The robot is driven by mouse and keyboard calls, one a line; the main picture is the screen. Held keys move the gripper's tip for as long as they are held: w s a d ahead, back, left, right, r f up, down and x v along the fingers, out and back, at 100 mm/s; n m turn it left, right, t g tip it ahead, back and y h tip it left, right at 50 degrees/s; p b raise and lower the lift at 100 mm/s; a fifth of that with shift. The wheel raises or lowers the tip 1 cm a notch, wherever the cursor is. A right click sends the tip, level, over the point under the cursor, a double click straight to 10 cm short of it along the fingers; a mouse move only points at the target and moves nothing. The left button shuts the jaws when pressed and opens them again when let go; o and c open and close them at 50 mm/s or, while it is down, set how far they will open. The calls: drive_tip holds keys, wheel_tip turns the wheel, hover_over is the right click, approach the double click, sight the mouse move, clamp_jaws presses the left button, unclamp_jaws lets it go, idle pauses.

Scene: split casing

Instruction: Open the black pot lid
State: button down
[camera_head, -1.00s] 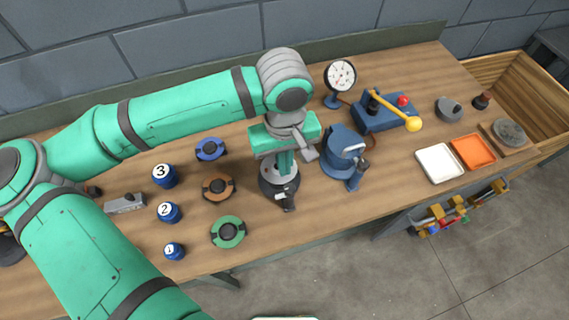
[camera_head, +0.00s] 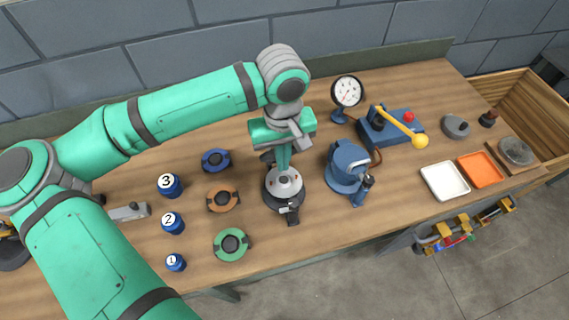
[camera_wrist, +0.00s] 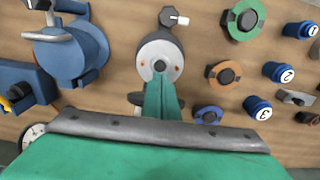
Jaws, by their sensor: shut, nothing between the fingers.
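The black pot (camera_head: 285,197) stands on the bench, with a pale grey round top and a dark latch with a light knob on its front side. In the wrist view its pale top (camera_wrist: 160,62) faces the camera, with a small dark centre. My gripper (camera_head: 285,167) is shut and empty, pointing down just above and behind the pot's middle. In the wrist view its green fingers (camera_wrist: 161,100) overlap the edge of the top; I cannot tell whether they touch. A dark piece shows behind the fingers. Whether the lid is raised is unclear.
A blue vise (camera_head: 347,165) stands close on the right, with a gauge (camera_head: 347,92) and a yellow-knobbed lever (camera_head: 405,128) beyond. Green (camera_head: 231,244), brown (camera_head: 223,199) and blue (camera_head: 215,160) discs and numbered blue jars (camera_head: 172,222) are on the left.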

drive_tip(key=shift+w, duration=0.45)
drive_tip(key=shift+w+a, duration=0.35)
drive_tip(key=shift+w, duration=0.45)
drive_tip(key=shift+s+a+r, duration=0.1)
drive_tip(key=shift+s+r, duration=0.05)
drive_tip(key=shift+s, duration=0.05)
wheel_tip(320, 180, up, 6)
drive_tip(key=s+d, duration=0.1)
drive_tip(key=s, duration=0.1)
drive_tip(key=shift+s, duration=0.35)
